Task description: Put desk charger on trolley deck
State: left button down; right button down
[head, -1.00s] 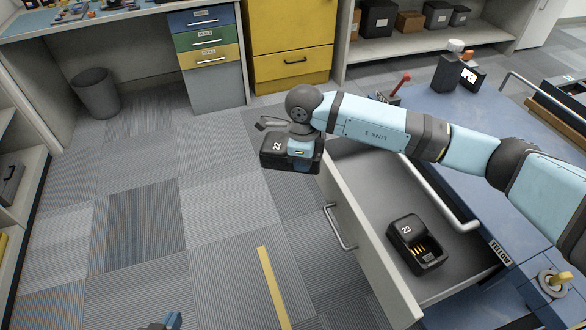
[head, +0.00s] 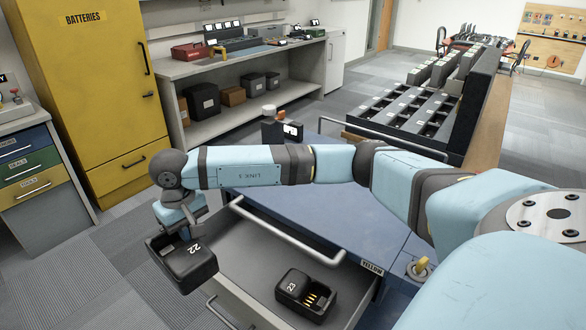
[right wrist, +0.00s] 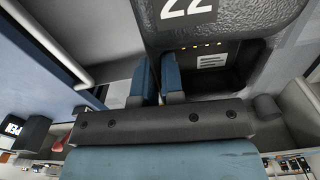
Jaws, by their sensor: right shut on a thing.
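The desk charger marked 22 (head: 190,268) is a black box, held tilted in the air by my right gripper (head: 186,232). It hangs at the left end of the open drawer, beside the trolley. In the right wrist view the charger (right wrist: 220,30) shows with its number, contacts and label, and the blue fingers (right wrist: 160,80) are closed at its edge. The trolley deck (head: 285,210) is a flat blue top to the right of the gripper, partly behind my right arm. My left gripper is out of view.
A second black charger marked 23 (head: 305,296) sits in the open grey drawer (head: 250,262). A rail (head: 285,232) runs along the deck's edge. A dark device (head: 283,131) stands at the deck's far end. A yellow cabinet (head: 95,100) and a shelf unit (head: 230,108) stand behind.

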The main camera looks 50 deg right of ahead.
aim_at(358, 194)
jog(key=k+l+u, duration=0.1)
jog(key=k+l, duration=0.6)
jog(key=l, duration=0.15)
jog(key=k+l, duration=0.25)
jog(key=l, duration=0.15)
jog(key=l+u, duration=0.15)
jog(key=l, duration=0.9)
